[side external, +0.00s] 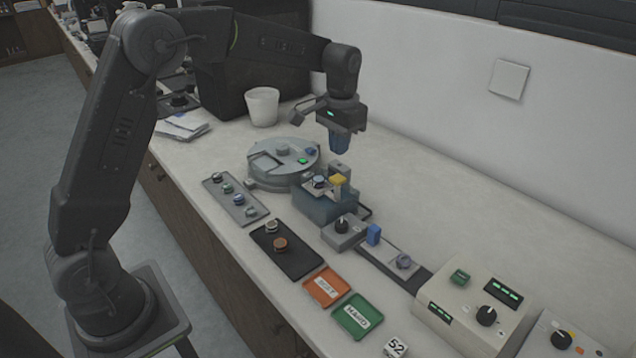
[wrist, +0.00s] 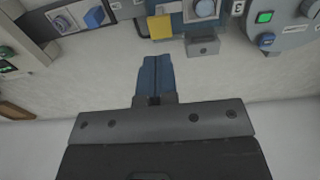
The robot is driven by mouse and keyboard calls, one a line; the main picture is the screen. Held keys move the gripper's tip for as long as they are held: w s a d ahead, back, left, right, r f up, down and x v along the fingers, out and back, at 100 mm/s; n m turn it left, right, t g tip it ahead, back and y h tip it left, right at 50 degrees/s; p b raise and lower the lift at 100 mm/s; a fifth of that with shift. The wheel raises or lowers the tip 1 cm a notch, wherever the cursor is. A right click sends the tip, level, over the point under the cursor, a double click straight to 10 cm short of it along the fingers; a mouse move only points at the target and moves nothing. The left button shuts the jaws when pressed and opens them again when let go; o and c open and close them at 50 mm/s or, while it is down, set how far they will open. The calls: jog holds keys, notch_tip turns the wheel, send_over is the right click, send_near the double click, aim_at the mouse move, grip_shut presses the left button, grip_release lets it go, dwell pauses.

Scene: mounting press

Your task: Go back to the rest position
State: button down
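My gripper (side external: 340,145) hangs in the air near the wall, above and behind the blue-grey press block (side external: 325,207). Its blue fingers point down and touch nothing. In the wrist view the two fingers (wrist: 155,75) lie side by side with only a thin seam between them, and nothing shows in them. The press block carries a yellow part (side external: 338,180) and a small round piece with a dark rim (side external: 319,181). The yellow part also shows in the wrist view (wrist: 160,27), beyond the fingertips.
A round grey machine (side external: 262,183) with a green button stands left of the press. A grey tray (side external: 238,208), a black tray (side external: 300,262), an orange tray (side external: 312,297) and a green tray (side external: 345,330) line the front. Control boxes (side external: 470,290) stand right. The counter along the wall is clear.

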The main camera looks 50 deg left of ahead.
jog(key=shift+r, duration=0.35)
jog(key=s+d+r+t, duration=0.1)
jog(key=s+r, duration=0.5)
jog(key=s, duration=0.1)
jog(key=s+d+t, duration=0.2)
jog(key=s+t, duration=0.2)
jog(key=s, duration=1.8)
jog(key=shift+d+f+t, duration=0.3)
jog(key=shift+d, duration=0.05)
